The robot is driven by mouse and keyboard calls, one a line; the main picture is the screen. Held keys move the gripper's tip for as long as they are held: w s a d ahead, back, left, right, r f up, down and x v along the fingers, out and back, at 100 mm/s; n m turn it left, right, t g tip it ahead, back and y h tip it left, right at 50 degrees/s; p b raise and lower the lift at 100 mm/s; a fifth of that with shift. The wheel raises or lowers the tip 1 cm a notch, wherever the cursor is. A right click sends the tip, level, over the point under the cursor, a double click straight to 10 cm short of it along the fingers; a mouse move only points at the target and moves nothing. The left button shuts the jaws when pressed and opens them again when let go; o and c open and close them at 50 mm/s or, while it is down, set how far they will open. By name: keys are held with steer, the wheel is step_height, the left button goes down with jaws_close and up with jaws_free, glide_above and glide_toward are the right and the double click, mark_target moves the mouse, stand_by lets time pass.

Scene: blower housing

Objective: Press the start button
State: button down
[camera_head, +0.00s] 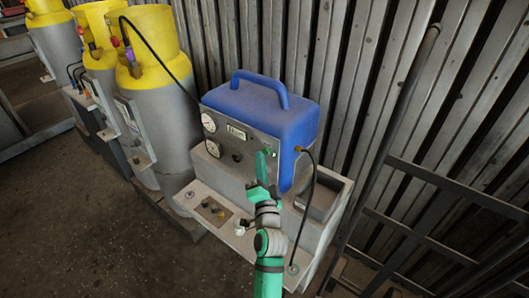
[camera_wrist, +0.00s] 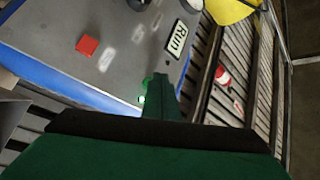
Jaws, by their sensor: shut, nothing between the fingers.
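A blue machine (camera_head: 262,110) with a carry handle has a grey front panel (camera_head: 222,155) with gauges and small controls. My green gripper (camera_head: 262,158) is shut and empty, with its tip at the right part of this panel. In the wrist view the shut fingers (camera_wrist: 160,80) point at the panel face. A small bright green spot (camera_wrist: 142,99) shows right beside the fingers and is partly hidden by them; it looks like a lit green button. Whether the fingertips touch it, I cannot tell. A red square (camera_wrist: 88,45) lies apart on the panel.
A black-framed label (camera_wrist: 175,40) is on the panel. Yellow-topped grey cylinders (camera_head: 155,90) stand at the left. A grey base (camera_head: 205,205) with small knobs lies below the panel. A black hose (camera_head: 308,215) hangs at its right. A corrugated wall (camera_head: 340,60) is close behind.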

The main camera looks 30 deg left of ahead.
steer(key=s, duration=0.6)
steer(key=shift+a, duration=0.2)
stand_by(0.9)
steer(key=s+d+f+t+h, duration=0.1)
steer(key=s+d+f+h, duration=0.3)
steer(key=s+d+f, duration=0.5)
steer(key=s+d+f+h, duration=0.25)
steer(key=d+f, duration=0.45)
steer(key=d, duration=0.6)
steer(key=s+d+n+h, duration=0.1)
steer(key=s+d+h, duration=0.1)
steer(key=s+d, duration=0.2)
steer(key=s+d+n+g+h, duration=0.1)
steer(key=s+d, duration=0.4)
steer(key=s, duration=0.6)
steer(key=s+d+n+h, duration=0.1)
steer(key=s+d+h, duration=0.2)
steer(key=s+d, duration=0.2)
steer(key=s, duration=0.2)
steer(key=shift+s+f+n+h, duration=0.3)
steer(key=shift+s+f+h, duration=0.05)
steer(key=shift+s, duration=0.05)
